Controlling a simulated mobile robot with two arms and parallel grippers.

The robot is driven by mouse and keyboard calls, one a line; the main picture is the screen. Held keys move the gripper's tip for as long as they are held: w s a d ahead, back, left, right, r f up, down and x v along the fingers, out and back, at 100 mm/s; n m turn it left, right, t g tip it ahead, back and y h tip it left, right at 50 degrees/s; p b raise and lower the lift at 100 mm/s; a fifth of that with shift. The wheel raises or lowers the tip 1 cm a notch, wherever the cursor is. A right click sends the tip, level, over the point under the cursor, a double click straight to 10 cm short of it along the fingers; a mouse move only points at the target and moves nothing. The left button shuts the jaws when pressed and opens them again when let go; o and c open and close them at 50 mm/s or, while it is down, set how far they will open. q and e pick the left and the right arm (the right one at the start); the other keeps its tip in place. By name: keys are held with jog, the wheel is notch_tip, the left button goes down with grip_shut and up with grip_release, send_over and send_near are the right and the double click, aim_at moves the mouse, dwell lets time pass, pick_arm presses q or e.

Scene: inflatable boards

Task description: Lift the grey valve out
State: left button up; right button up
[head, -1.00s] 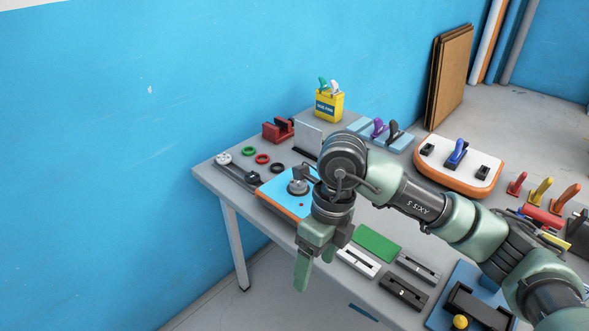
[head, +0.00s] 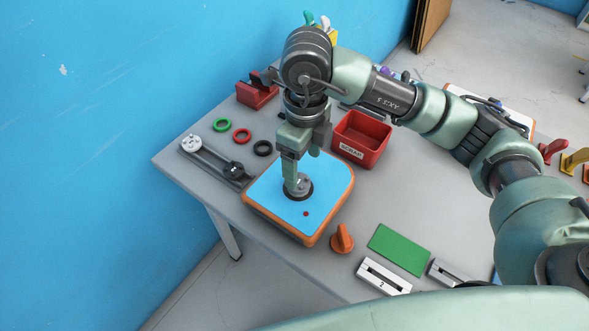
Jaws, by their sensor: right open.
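The grey valve (head: 301,186) sits in a dark ring on the blue top of an inflatable board (head: 268,198) with an orange edge. My right gripper (head: 297,180) points down right over the valve. Its jaws are open and the fingertips reach down at the valve, hiding part of it. I cannot tell whether they touch it. A small red dot (head: 306,213) lies on the board in front of the valve. My left gripper is not in view.
A red scrap bin (head: 362,139) stands close behind the board. Green (head: 222,125), red (head: 242,135) and black (head: 262,148) rings and a grey tool (head: 214,160) lie left.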

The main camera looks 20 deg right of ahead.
aim_at(303, 184)
jog(key=shift+s+f+p, duration=0.35)
jog(key=shift+f+p, duration=0.05)
jog(key=shift+f, duration=0.45)
jog(key=shift+w+d+f+p, duration=0.1)
jog(key=shift+w+f+p, duration=0.05)
jog(key=shift+f+p, duration=0.4)
jog(key=f, duration=0.2)
jog(key=shift+w+f, duration=0.25)
jog(key=shift+f, duration=0.55)
jog(key=c, duration=1.4)
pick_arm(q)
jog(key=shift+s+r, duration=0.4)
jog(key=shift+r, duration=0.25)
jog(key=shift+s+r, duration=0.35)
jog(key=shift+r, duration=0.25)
pick_arm(e)
jog(key=shift+r, duration=0.1)
